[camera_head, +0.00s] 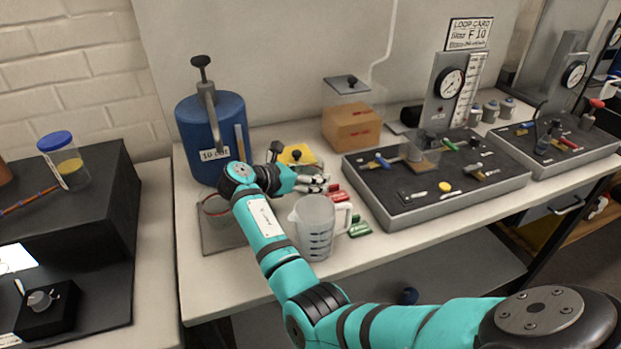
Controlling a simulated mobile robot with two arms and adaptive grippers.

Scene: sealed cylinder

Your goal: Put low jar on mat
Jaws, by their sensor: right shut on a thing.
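My right arm enters from the lower right, and its gripper (312,184) is at the middle of the bench, behind the measuring jug. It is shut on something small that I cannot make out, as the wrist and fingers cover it. A grey square mat (215,240) lies flat at the bench's left front. A low, clear round vessel with a red rim (214,207) stands over the mat, partly hidden by my forearm. I cannot tell for sure whether this is the low jar. My left gripper is not in view.
A clear measuring jug (317,228) stands right of my forearm. A blue drum (207,135) stands behind. A yellow item (297,154) is just behind the gripper. Red and green blocks (358,228) lie nearby. A tool tray (400,213) fills the right. A blue-lidded jar (70,168) stands left.

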